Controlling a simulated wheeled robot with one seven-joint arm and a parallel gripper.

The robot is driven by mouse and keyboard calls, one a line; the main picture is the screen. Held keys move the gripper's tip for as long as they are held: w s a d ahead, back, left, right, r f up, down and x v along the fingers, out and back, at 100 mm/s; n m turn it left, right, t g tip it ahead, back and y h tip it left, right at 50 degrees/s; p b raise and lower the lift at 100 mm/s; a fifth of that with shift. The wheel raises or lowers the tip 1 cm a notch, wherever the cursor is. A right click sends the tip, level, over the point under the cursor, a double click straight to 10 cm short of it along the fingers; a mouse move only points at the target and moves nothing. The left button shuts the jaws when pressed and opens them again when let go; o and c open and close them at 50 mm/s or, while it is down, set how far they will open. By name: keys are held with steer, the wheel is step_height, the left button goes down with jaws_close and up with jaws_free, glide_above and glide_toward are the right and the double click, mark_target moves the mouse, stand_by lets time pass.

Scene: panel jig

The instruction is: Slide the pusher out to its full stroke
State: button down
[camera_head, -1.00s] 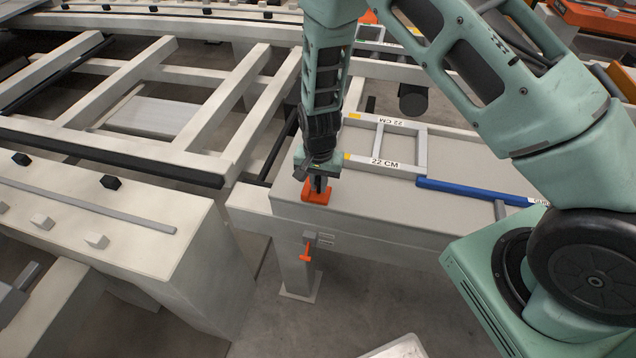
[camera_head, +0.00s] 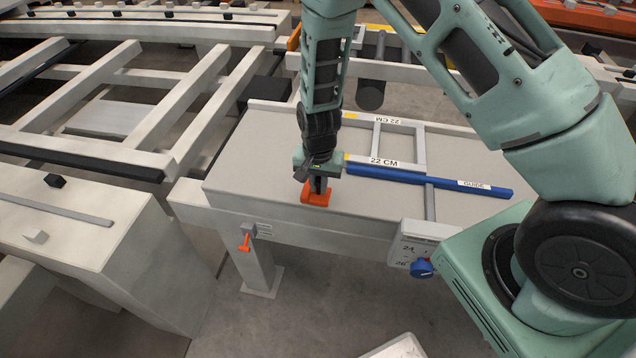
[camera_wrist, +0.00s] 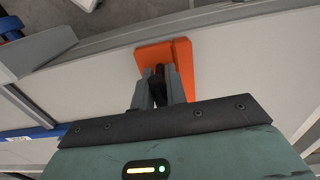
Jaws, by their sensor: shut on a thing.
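The orange block, which looks like the pusher (camera_head: 316,198), sits on the grey bench top near its front edge. My gripper (camera_head: 318,184) points down and is shut on its upright part. In the wrist view the two fingers (camera_wrist: 160,80) close together at the orange block (camera_wrist: 185,65). A light frame marked 22 CM (camera_head: 421,145) lies on the bench behind and to the right. The blue guide bar (camera_head: 420,180) runs along its front side. My wrist hides whether the pusher and the frame touch.
An orange lever (camera_head: 245,242) hangs on the bench front at left. A box with a blue knob (camera_head: 422,268) is on the bench front at right. The bench top (camera_head: 255,165) is bare left of my gripper. A cream table (camera_head: 70,240) stands farther left.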

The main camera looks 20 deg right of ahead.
steer(key=c, duration=1.4)
jaws_free()
steer(key=shift+c, duration=0.2)
steer(key=shift+r, duration=0.1)
step_height(320, 180, up, 17)
steer(key=b, duration=0.2)
steer(key=shift+r, duration=0.15)
